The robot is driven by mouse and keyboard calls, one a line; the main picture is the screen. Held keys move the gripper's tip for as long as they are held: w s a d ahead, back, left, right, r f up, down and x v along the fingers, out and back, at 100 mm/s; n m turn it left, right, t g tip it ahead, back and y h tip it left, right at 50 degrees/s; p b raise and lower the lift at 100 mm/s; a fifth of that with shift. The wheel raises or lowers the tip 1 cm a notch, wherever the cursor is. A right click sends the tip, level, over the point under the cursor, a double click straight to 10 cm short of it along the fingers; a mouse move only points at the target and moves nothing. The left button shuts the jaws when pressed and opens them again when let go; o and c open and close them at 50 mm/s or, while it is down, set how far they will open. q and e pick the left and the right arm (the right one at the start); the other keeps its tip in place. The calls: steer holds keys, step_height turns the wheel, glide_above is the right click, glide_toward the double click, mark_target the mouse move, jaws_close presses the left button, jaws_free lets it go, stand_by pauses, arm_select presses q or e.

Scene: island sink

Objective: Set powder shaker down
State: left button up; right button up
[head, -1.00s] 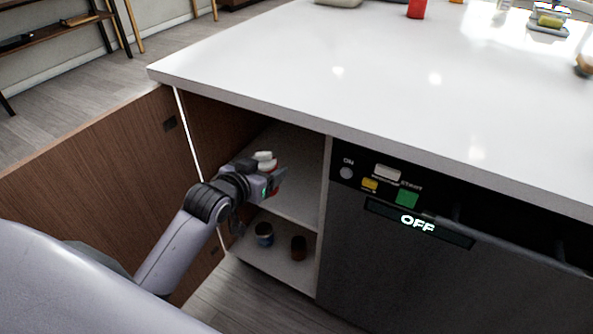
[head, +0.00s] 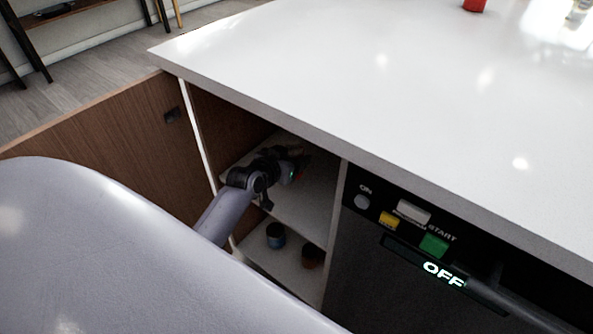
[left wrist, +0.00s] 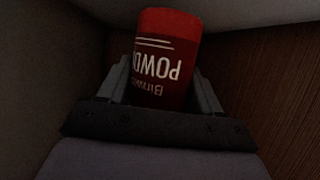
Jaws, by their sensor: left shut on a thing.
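The powder shaker (left wrist: 166,55) is a red cylinder with white lettering that reads upside down in the left wrist view. My left gripper (left wrist: 165,90) is shut on it, with one finger on each side. In the head view my left gripper (head: 297,168) reaches inside the open cabinet, over the upper shelf (head: 305,208). The shaker is mostly hidden behind the gripper there. I cannot tell whether its base touches the shelf. My right gripper is not in view.
The white countertop (head: 380,100) overhangs the cabinet. The open wooden door (head: 130,140) stands at left, the dishwasher (head: 385,275) at right.

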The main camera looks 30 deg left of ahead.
mark_target(298, 176)
arm_select(q)
steer(key=shift+f, duration=0.7)
step_height(298, 176, down, 3)
steer(key=shift+r+b, duration=0.2)
steer(key=shift+b, duration=0.55)
steer(key=shift+w+f, duration=0.1)
steer(key=shift+f, duration=0.3)
steer(key=o, duration=1.2)
steer(key=shift+c, duration=0.2)
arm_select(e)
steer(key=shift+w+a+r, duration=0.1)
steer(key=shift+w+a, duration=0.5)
